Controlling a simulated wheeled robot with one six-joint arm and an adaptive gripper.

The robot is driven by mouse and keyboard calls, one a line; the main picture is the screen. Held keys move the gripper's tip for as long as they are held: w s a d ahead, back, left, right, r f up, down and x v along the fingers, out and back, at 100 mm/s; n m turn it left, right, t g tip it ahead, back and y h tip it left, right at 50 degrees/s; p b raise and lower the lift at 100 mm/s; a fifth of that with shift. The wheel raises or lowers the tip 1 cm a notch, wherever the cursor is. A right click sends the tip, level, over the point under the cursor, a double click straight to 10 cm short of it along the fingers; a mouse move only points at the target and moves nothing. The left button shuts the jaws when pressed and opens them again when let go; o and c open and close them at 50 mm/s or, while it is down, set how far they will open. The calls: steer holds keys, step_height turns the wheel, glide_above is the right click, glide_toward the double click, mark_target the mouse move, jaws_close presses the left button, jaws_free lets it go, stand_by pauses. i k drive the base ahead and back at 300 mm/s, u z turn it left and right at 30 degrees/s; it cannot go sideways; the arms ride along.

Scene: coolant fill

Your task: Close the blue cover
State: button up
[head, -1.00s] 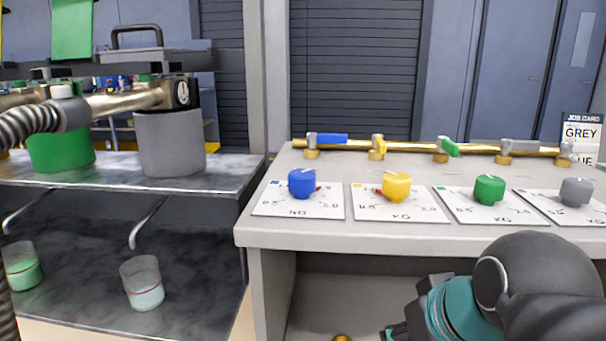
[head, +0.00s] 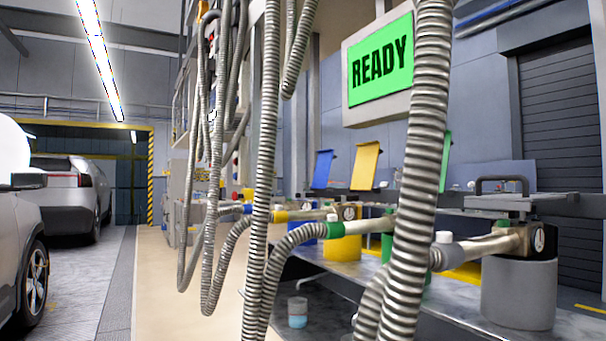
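The blue cover (head: 322,169) stands raised and tilted above the far end of the filling bench, left of the yellow cover (head: 365,166). The blue container (head: 302,231) sits below it, mostly hidden behind pipes and hoses. The green cover (head: 445,160) is also raised, partly hidden by a thick hose. The grey lid (head: 499,196) with a black handle lies flat at the right. My gripper is not in view now.
Thick ribbed hoses (head: 418,170) hang across the foreground. A green READY screen (head: 381,65) hangs above the bench. A beaker (head: 297,312) stands on the lower shelf. Parked cars (head: 78,190) stand at left; the pale floor lane (head: 158,290) between is clear.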

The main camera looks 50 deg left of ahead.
mark_target(324, 157)
steer(key=u, duration=2.35)
steer(key=i, duration=5.65)
steer(key=z, duration=2.1)
steer(key=i, duration=2.15)
steer(key=z, duration=0.05)
